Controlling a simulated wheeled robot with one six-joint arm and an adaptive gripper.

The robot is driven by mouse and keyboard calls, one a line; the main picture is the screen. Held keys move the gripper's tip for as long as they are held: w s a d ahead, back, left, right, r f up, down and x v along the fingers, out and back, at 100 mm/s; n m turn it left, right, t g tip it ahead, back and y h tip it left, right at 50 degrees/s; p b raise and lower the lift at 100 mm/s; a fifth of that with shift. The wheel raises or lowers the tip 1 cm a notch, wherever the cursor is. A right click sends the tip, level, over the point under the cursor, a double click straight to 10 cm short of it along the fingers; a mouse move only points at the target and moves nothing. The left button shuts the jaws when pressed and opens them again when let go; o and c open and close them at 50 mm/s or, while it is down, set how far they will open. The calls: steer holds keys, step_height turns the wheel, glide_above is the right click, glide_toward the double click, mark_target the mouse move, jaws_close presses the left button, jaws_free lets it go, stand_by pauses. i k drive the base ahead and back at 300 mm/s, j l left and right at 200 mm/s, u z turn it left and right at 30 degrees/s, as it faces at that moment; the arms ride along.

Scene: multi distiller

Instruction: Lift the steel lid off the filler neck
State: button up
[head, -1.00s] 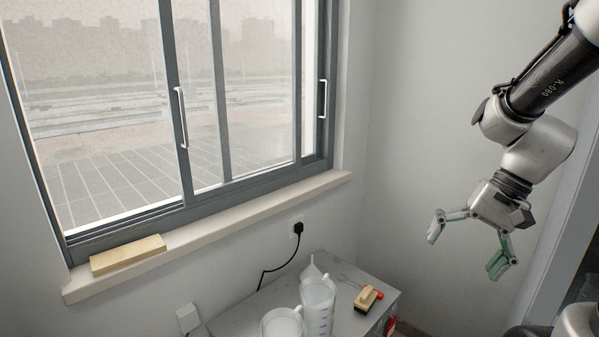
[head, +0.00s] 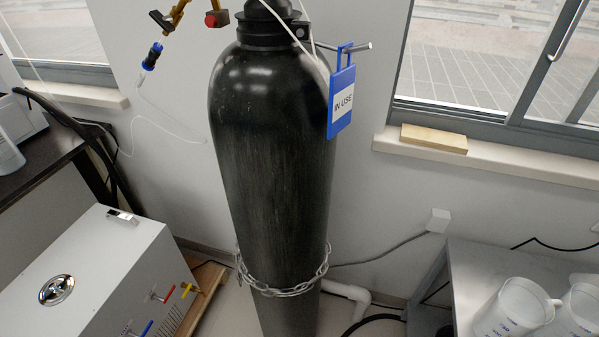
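A round, shiny steel lid (head: 57,289) sits on the flat top of a light grey box-shaped unit (head: 105,262) at the lower left of the head view. The lid appears seated on the top; the neck under it is hidden. My gripper is not in the current head view.
A tall black gas cylinder (head: 268,150) with a blue "IN USE" tag (head: 342,100) stands mid-view, with a chain (head: 285,288) around it.

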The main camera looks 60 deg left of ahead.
mark_target(57, 288)
steer(key=k+l+z, duration=0.2)
steer(key=k+l, duration=0.25)
steer(key=k, duration=0.15)
steer(key=k+l+u, duration=0.15)
steer(key=k, duration=0.2)
steer(key=j+u, duration=0.15)
steer(key=u, duration=0.3)
steer(key=k+j+u, duration=0.1)
steer(key=u, duration=0.35)
steer(key=j+u, duration=0.25)
steer(key=u, duration=0.25)
steer(key=j+u, duration=0.2)
steer(key=u, duration=0.25)
steer(key=i+j+u, duration=0.1)
steer(key=u, duration=0.35)
steer(key=l+u, duration=0.3)
steer(key=u, duration=0.15)
steer(key=i+l+u, duration=0.1)
steer(key=l+u, duration=0.3)
steer(key=k+l+u, duration=0.1)
steer(key=l+u, duration=0.15)
steer(key=l, duration=0.15)
steer(key=k+l+u, duration=0.2)
steer(key=l, duration=0.15)
steer(key=k+l+u, duration=0.1)
steer(key=l+u, duration=0.15)
steer(key=l, duration=0.1)
